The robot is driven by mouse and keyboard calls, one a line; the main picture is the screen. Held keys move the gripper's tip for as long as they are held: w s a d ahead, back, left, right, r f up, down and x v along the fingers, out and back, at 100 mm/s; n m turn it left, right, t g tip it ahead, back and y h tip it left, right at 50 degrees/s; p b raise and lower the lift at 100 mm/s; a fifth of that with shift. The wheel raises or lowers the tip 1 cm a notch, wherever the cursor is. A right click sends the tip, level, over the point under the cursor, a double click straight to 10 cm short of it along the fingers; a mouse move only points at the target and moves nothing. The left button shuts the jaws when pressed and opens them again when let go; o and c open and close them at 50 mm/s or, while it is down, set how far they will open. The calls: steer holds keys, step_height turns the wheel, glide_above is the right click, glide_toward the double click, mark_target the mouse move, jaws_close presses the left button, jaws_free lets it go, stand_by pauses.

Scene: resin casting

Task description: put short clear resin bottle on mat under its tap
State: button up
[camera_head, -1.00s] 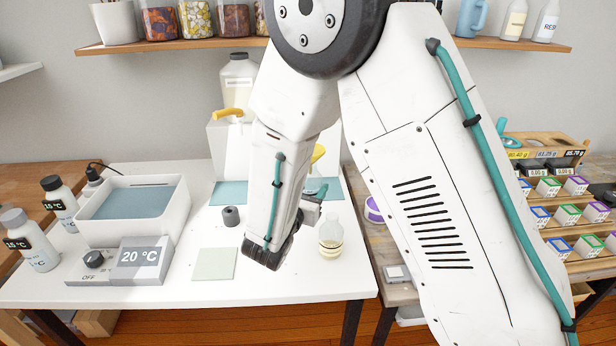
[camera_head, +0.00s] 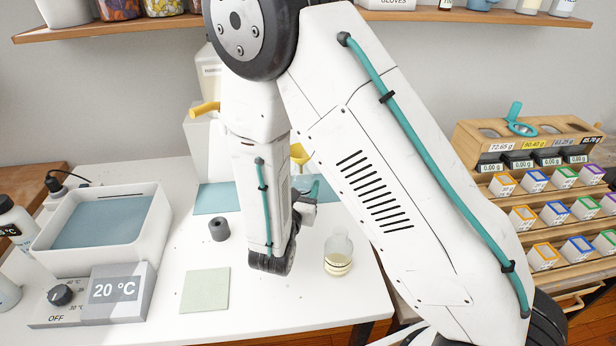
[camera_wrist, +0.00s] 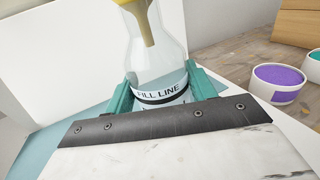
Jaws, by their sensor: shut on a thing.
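My gripper (camera_wrist: 160,88) is shut on a clear bottle (camera_wrist: 167,64) with a black-and-white FILL LINE band, its teal fingers on either side. The bottle looks upright in the wrist view. A yellow tap spout (camera_wrist: 145,20) overlaps its neck; I cannot tell whether the tip is inside. In the head view my arm hides this bottle; the yellow tap (camera_head: 299,153) shows beside my arm. A teal mat (camera_head: 322,188) lies below that tap, partly hidden. I cannot tell whether the bottle touches the mat.
Another clear bottle (camera_head: 338,260) with pale yellow liquid stands on the white table right of my wrist. A second teal mat (camera_head: 214,198), a dark grey cylinder (camera_head: 219,229), a pale green square (camera_head: 205,290) and a water bath (camera_head: 150,225) are to the left.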

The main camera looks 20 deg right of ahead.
steer(key=x, duration=0.8)
steer(key=shift+w+d, duration=0.15)
steer(key=shift+w+d+f, duration=0.15)
steer(key=shift+f, duration=1.6)
steer(key=shift+f, duration=0.1)
steer(key=o, duration=1.2)
